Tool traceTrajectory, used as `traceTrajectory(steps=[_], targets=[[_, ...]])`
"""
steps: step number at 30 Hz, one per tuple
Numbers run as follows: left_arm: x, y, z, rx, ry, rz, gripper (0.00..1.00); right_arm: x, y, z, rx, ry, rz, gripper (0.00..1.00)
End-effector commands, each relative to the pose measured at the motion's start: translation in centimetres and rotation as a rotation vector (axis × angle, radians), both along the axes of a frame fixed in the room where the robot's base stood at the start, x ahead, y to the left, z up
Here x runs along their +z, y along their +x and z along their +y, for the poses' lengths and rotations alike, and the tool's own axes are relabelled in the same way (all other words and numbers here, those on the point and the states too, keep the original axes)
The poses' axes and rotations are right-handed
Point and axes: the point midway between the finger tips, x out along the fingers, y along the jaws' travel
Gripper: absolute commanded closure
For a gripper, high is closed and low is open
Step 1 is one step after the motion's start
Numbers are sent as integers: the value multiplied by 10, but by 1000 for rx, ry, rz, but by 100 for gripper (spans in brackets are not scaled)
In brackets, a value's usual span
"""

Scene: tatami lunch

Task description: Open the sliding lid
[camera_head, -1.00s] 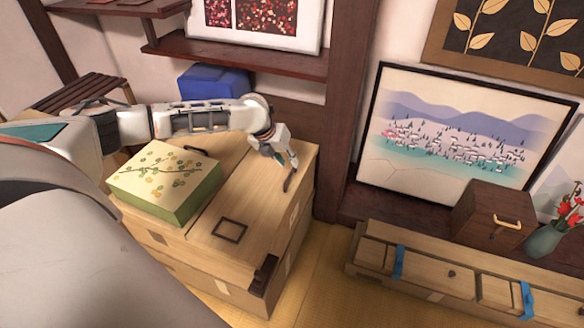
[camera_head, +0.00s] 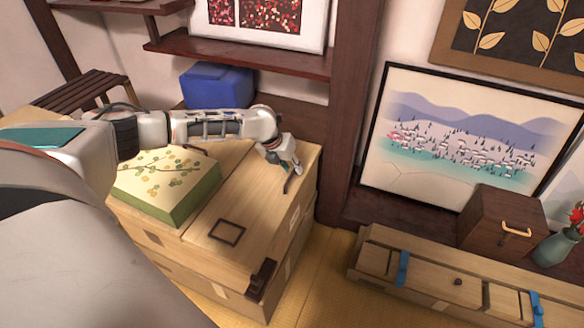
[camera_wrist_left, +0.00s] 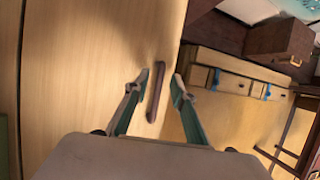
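The wooden box (camera_head: 288,250) stands at the middle of the head view, with a pale wooden lid (camera_head: 250,205) on top. The lid carries a dark square frame (camera_head: 227,232) and a slim dark handle (camera_head: 287,184) near its far right edge. My left gripper (camera_head: 292,172) is at this handle, pointing down. In the left wrist view the handle (camera_wrist_left: 156,92) lies between the two spread fingertips (camera_wrist_left: 160,80), with gaps visible at its sides. The gripper is open. Contact with the lid cannot be told. My right gripper is out of view.
A green box with a leafy top (camera_head: 168,180) sits on the wooden box, left of the lid. A dark bracket (camera_head: 263,277) is at the front corner. A low wooden chest (camera_head: 430,285) stands right across tatami floor (camera_head: 325,270). A blue box (camera_head: 216,86) is behind my arm.

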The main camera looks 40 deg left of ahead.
Motion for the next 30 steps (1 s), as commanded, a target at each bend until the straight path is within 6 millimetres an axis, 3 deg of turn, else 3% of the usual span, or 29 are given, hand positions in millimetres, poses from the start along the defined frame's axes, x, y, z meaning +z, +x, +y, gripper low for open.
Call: traceTrajectory(steps=[3, 6, 17, 22, 30], targets=[[1, 0, 0, 0, 0, -1, 78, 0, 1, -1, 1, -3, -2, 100], [1, 0, 0, 0, 0, 0, 100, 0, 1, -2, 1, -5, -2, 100], [1, 2, -11, -3, -1, 0, 100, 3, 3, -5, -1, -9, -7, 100], [2, 10, -44, -5, -3, -1, 100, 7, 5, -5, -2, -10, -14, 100], [1, 27, -119, -5, -4, 0, 100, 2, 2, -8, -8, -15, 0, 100]])
